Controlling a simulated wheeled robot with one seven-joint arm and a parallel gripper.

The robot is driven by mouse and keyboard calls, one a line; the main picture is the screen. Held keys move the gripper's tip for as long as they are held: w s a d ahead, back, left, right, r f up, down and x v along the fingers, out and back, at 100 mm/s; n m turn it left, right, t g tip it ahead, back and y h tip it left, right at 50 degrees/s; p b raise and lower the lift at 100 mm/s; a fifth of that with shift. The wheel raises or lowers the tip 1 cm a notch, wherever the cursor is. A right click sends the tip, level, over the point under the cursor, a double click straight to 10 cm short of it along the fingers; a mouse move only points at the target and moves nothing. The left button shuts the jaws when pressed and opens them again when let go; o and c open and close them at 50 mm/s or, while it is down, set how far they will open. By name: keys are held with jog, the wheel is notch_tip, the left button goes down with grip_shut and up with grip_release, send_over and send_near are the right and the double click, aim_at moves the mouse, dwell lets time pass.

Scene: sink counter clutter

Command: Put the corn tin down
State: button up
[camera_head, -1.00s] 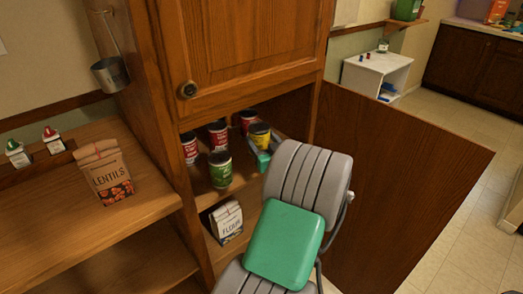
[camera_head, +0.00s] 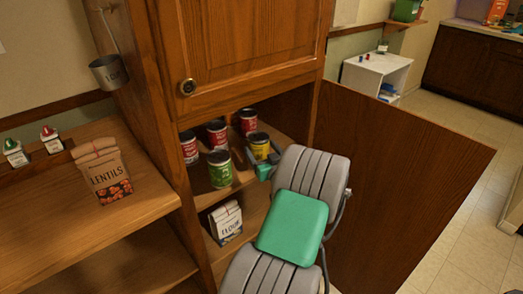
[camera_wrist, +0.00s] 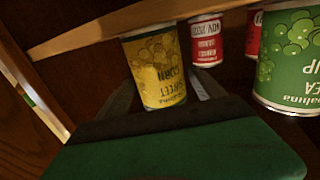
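The yellow corn tin (camera_head: 259,146) stands on the cupboard's upper shelf (camera_head: 243,178), right of the green pea soup tin (camera_head: 220,168). In the wrist view, which shows labels upside down, the corn tin (camera_wrist: 156,72) looks in contact with the shelf board. My gripper (camera_head: 262,157) reaches in from the front right, with a finger on each side of the corn tin. The fingers look parted, with a small gap beside the tin in the wrist view. The tin hides part of the fingers.
Red tins (camera_head: 217,133) stand behind and left. A flour bag (camera_head: 226,222) sits on the shelf below. The open cupboard door (camera_head: 400,180) is right of my arm. A lentils bag (camera_head: 104,172) stands on the left counter.

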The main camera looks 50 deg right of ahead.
jog(key=shift+o, duration=0.7)
jog(key=shift+r+p, duration=0.35)
jog(key=shift+p, duration=0.1)
jog(key=b+v, duration=0.2)
jog(key=v, duration=1)
jog(key=shift+f, duration=0.25)
